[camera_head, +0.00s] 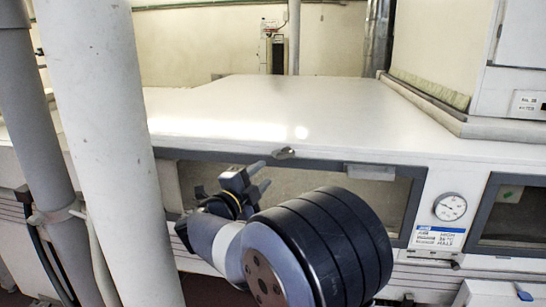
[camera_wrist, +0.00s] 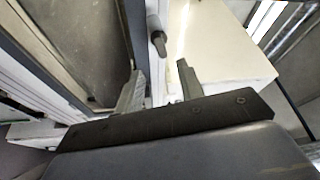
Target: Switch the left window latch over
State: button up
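The left window latch (camera_head: 284,152) is a small grey handle at the top edge of the left window (camera_head: 310,185), on the white housing. In the wrist view the latch (camera_wrist: 157,38) shows as a dark grey knob with a short lever, beside the window frame (camera_wrist: 55,60). My gripper (camera_head: 259,176) is just left of the latch and slightly below it in the head view. In the wrist view my gripper (camera_wrist: 161,84) has its two fingers apart with nothing between them. The latch is beyond the fingertips, roughly in line with the gap, and looks untouched.
A round gauge (camera_head: 449,207) and a label (camera_head: 438,238) are right of the window. A second window (camera_head: 510,215) is at the far right. Thick grey pipes (camera_head: 105,130) stand at the left. The white housing top (camera_head: 270,110) is clear.

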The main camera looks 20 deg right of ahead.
aim_at(283, 157)
jog(key=p+x, duration=0.3)
jog(key=x, duration=0.7)
jog(key=shift+w+d, duration=0.15)
jog(key=shift+d, duration=0.2)
jog(key=shift+c, duration=0.3)
grip_shut()
